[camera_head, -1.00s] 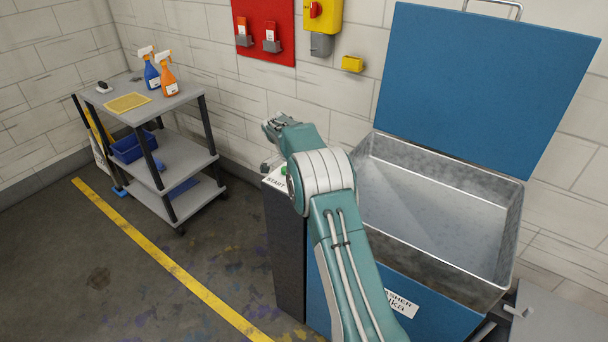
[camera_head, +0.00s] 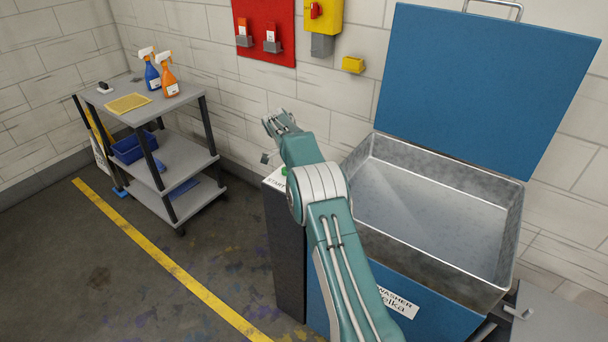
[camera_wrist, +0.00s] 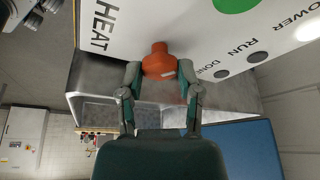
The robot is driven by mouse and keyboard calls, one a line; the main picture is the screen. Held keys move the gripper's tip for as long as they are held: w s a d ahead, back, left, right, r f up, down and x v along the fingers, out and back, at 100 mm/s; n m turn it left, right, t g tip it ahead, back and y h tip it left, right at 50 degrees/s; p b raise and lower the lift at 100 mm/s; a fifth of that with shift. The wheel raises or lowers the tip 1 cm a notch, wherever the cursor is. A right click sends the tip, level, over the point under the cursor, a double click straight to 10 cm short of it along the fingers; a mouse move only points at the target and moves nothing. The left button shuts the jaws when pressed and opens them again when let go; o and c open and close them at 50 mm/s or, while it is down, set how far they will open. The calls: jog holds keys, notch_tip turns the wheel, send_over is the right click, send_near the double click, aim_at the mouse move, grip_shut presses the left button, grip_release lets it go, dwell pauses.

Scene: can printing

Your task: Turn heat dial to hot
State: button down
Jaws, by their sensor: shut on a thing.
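The heat dial (camera_wrist: 158,62) is an orange-red knob on a white panel (camera_wrist: 200,25) in the wrist view, beside the printed word HEAT. My gripper (camera_wrist: 160,80) has its two fingers on either side of the dial, shut on it. In the head view my gripper (camera_head: 280,122) is at the washer's left end, above the control box (camera_head: 286,240), and the dial is hidden there. The dial's pointer and hot mark cannot be made out.
The washer's open metal basin (camera_head: 440,210) lies right of my arm, with its blue lid (camera_head: 485,80) raised. A grey cart (camera_head: 180,158) with spray bottles stands at the left. The panel also carries a green button (camera_wrist: 236,3) and RUN, DONE and POWER labels.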

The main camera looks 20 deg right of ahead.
jog(key=shift+w+a+f, duration=0.1)
jog(key=shift+c, duration=1.5)
grip_release()
jog(key=shift+w, duration=0.1)
jog(key=v, duration=0.7)
jog(key=shift+r, duration=0.25)
jog(key=shift+a, duration=0.1)
